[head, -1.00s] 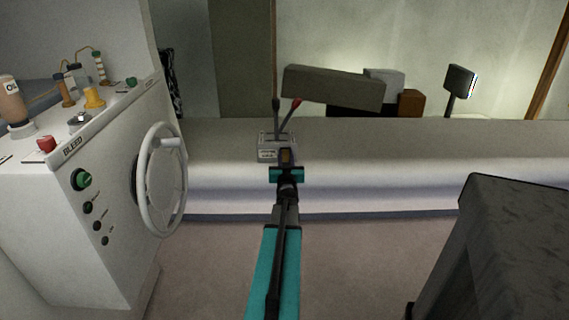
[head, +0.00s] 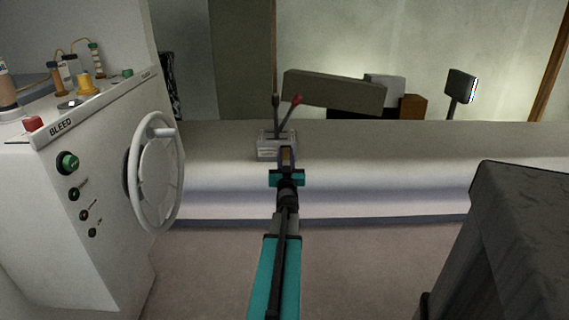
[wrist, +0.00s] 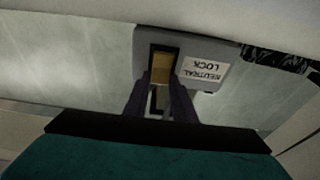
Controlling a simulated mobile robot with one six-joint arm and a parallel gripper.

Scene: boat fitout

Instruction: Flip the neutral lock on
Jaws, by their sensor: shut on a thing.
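The grey control box (head: 270,152) sits on the long pale ledge, with a black lever and a red-knobbed lever rising from it. In the wrist view its face carries an upside-down label (wrist: 203,72) reading "NEUTRAL LOCK". Beside the label is the neutral lock switch (wrist: 162,66), an amber piece in a dark frame. My gripper (wrist: 161,86) has its two dark fingers on either side of the switch's lower end and is shut on it. In the head view my gripper (head: 287,154) is at the box's front right; the fingers hide part of that face.
A white console (head: 75,215) with a handwheel (head: 157,180), buttons and bottles stands at the left. A dark block (head: 520,235) stands at the front right. The ledge (head: 400,150) right of the box is clear. A grey slab (head: 335,93) is behind the levers.

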